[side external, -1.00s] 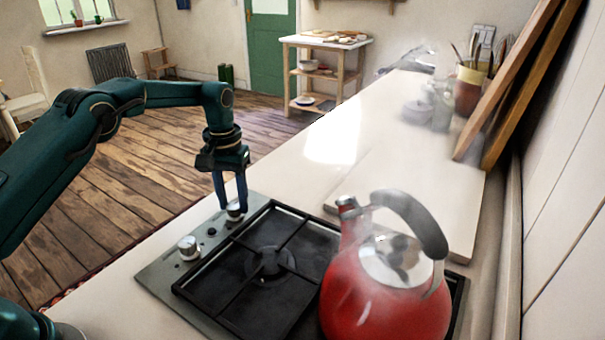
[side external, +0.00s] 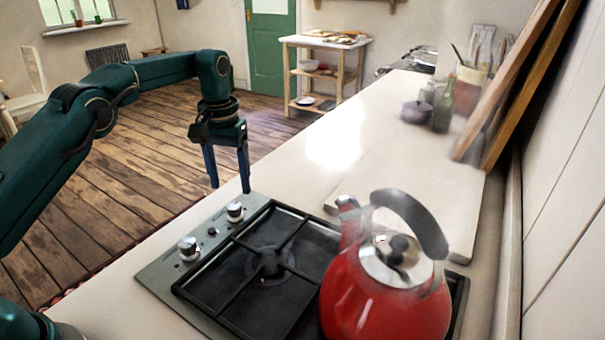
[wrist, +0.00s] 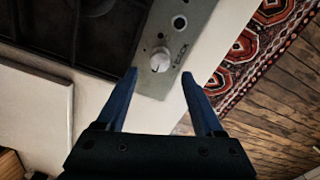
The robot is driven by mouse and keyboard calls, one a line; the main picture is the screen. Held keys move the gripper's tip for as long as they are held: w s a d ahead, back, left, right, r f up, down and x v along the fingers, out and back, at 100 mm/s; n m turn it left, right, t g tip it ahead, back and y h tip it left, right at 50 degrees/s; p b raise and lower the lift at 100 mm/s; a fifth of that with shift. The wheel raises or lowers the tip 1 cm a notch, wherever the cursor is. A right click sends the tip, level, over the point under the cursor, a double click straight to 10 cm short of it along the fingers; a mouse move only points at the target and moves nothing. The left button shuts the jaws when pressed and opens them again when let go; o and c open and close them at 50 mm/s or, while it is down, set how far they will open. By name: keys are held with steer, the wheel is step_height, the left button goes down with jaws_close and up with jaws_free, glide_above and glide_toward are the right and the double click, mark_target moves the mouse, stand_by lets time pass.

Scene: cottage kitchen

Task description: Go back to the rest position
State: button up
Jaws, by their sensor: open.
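My gripper (side external: 229,188) is open and empty in the side view, with its two blue fingers pointing down above the counter's left edge, beyond the hob. In the wrist view my gripper (wrist: 160,88) has its fingers spread, with nothing between them. The hob (side external: 150,277) has two silver knobs on its left strip. The far knob (side external: 235,212) is just below and in front of the fingertips, apart from them. It also shows in the wrist view as a round knob (wrist: 160,60) ahead of the fingers. The near knob (side external: 188,248) stands closer to the camera.
A red kettle (side external: 385,300) stands on the hob's right side, with faint steam around it. A pale board (side external: 430,205) lies behind it. Jars (side external: 440,108) and leaning wooden boards (side external: 520,85) line the wall. The counter's middle (side external: 335,150) is clear.

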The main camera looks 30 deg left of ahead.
steer(key=s+d+r+m+t, duration=0.15)
steer(key=s+r, duration=0.25)
steer(key=r, duration=0.4)
steer(key=s+d+r+t, duration=0.2)
steer(key=s+r, duration=0.3)
steer(key=r, duration=0.3)
steer(key=s+d+t, duration=0.2)
steer(key=s, duration=0.7)
steer(key=s+f+m, duration=0.2)
steer(key=s+f, duration=0.4)
steer(key=f, duration=0.1)
steer(key=shift+d+f, duration=0.2)
steer(key=shift+f, duration=0.2)
